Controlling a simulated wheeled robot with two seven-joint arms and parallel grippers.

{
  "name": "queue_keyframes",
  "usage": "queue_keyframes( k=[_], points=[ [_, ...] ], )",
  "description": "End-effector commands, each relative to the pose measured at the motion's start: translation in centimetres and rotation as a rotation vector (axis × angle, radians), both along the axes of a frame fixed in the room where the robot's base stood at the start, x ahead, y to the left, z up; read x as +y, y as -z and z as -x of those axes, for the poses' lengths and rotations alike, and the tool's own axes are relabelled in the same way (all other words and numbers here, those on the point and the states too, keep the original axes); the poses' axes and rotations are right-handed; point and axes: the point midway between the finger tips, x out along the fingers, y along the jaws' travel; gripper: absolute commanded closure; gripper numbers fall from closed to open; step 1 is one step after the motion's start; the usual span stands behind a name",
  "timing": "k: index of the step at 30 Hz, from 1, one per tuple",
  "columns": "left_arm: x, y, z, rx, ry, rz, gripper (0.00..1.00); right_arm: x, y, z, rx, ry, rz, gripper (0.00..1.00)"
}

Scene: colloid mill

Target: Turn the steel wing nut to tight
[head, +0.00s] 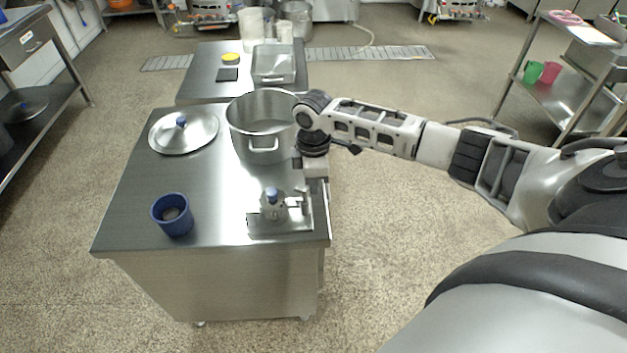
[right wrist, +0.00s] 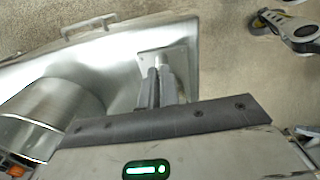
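A small steel mill with a blue-topped knob (head: 272,196) stands on a flat base plate (head: 262,225) near the front right corner of the steel table. A steel upright with a crosspiece (head: 304,207) rises at its right side. The steel wing nut is too small or hidden to pick out surely. My right gripper (head: 316,189) points down just behind and over that upright. In the right wrist view its fingers (right wrist: 160,90) are close together over a steel plate (right wrist: 178,57); I cannot tell whether they grip anything. My left gripper is not in view.
A large steel pot (head: 262,142) stands behind the mill, close to my right gripper. A round lid (head: 184,138) and a blue cup (head: 172,224) are on the left of the table. The table's right edge (head: 328,225) is near the mill. The front middle of the tabletop is clear.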

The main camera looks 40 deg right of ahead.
Motion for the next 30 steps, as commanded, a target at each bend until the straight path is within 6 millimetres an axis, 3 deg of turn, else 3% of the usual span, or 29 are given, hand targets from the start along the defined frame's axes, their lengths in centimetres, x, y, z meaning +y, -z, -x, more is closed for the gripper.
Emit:
queue_keyframes(
  k=[8, 11, 12, 21, 26, 30],
  points=[
    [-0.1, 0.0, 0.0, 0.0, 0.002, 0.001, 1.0, -0.2, -0.1, 0.0, -0.001, 0.002, 0.005, 1.0],
    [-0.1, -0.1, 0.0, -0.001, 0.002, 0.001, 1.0, -0.2, -0.1, 0.0, -0.001, 0.002, 0.004, 0.77],
    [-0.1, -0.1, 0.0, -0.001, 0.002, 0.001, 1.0, -0.2, -0.1, 0.0, -0.001, 0.002, 0.004, 0.75],
    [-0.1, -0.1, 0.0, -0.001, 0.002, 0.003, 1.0, -0.1, -0.2, 0.0, -0.002, 0.0, 0.001, 0.75],
    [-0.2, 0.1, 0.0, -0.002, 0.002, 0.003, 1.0, -0.1, -2.0, -0.2, -0.006, -0.002, 0.0, 0.75],
    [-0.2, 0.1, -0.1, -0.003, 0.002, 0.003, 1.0, -0.1, -5.2, -0.2, -0.007, -0.001, 0.002, 0.75]
  ],
)
